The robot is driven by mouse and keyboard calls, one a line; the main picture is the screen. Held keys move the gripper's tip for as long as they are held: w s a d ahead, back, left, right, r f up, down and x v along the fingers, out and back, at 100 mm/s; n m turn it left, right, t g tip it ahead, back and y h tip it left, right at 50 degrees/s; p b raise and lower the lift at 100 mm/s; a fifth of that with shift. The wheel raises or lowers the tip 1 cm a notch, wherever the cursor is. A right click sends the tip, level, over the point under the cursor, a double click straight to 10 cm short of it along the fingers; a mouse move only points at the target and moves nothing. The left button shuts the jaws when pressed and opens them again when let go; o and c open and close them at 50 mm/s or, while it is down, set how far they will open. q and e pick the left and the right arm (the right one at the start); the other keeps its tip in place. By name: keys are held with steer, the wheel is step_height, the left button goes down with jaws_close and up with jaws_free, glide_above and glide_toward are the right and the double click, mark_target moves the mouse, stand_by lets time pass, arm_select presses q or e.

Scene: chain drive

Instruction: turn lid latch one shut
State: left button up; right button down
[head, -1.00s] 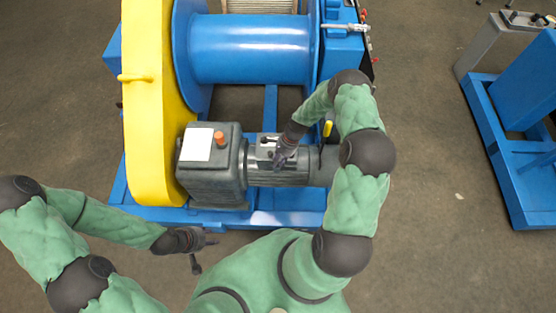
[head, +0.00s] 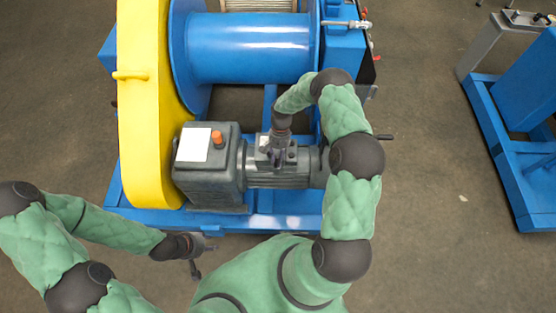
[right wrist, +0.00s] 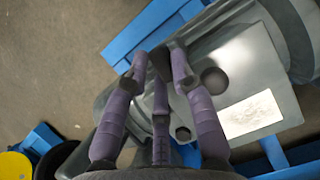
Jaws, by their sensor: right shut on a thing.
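The grey terminal box (head: 291,155) with its lid sits on top of the ribbed motor in the head view. My right gripper (head: 275,156) comes down on this box from behind. In the right wrist view its purple fingers (right wrist: 160,68) are shut around a small dark part on the lid, which I take to be lid latch one (right wrist: 159,60). The fingers hide most of it, so its angle cannot be told. The lid (right wrist: 228,60) shows a pale label and round dark recesses. My left gripper (head: 198,252) is empty with its fingers spread, in front of the blue base.
A dark grey gearbox (head: 208,172) with an orange cap (head: 217,138) stands left of the motor (head: 275,178). Behind are a yellow guard (head: 146,110) and a blue drum (head: 258,48). The floor to the right is clear up to another blue frame (head: 500,140).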

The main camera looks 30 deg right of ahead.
steer(key=shift+n+h, duration=0.3)
steer(key=shift+n, duration=0.4)
steer(key=c, duration=1)
jaws_free()
steer(key=shift+c, duration=0.2)
steer(key=shift+w, duration=0.1)
steer(key=v, duration=1.2)
steer(key=shift+w, duration=0.1)
